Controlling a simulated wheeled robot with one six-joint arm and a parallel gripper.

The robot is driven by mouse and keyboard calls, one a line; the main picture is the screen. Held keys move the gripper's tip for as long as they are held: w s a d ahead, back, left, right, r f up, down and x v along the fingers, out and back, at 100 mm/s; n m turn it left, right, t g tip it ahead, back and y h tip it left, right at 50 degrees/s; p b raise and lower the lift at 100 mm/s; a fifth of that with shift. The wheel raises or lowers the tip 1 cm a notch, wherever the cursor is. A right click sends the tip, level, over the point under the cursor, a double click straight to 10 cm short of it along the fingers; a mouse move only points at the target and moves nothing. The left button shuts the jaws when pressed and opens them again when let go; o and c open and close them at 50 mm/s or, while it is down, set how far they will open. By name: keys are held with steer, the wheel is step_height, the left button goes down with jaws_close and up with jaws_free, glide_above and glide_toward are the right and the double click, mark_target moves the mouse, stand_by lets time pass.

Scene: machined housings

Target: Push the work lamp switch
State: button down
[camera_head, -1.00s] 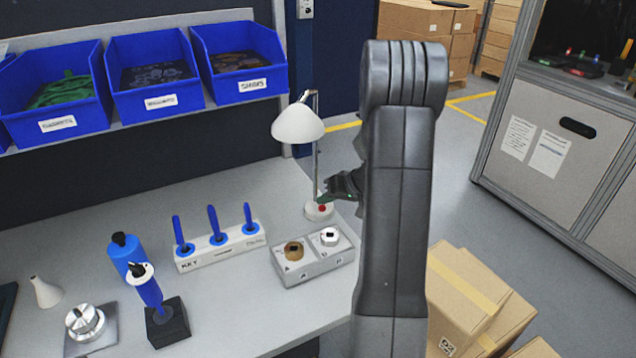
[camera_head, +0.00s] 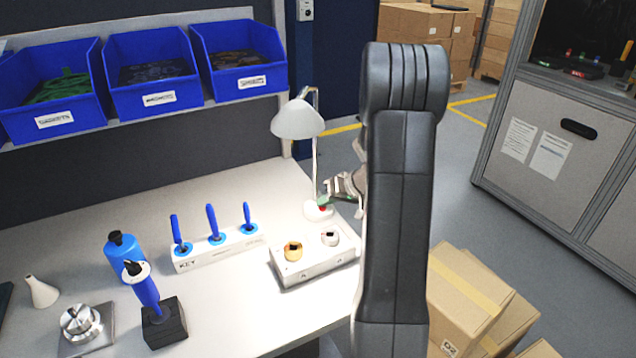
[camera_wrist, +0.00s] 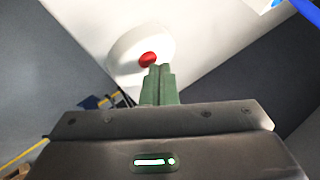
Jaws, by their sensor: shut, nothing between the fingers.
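The work lamp (camera_head: 298,120) stands at the back right of the bench, with a white shade on a thin post and a round white base (camera_head: 313,213). The bench below it is brightly lit. The red switch (camera_wrist: 148,59) sits on the lamp's base in the wrist view. My gripper (camera_wrist: 160,70) is shut and empty. Its green fingertips are right at the switch's edge in the wrist view; I cannot tell whether they touch it. In the head view my gripper (camera_head: 324,202) is low beside the lamp post and mostly covers the switch.
A fixture block (camera_head: 318,262) with two round parts stands just in front of the lamp. A rack with blue-handled tools (camera_head: 218,247) is to its left. Blue bins (camera_head: 155,75) sit on the shelf behind. Cardboard boxes (camera_head: 470,300) stand on the floor at right.

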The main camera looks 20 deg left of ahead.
steer(key=shift+r, duration=0.45)
steer(key=shift+r+p, duration=0.6)
steer(key=shift+r, duration=2.4)
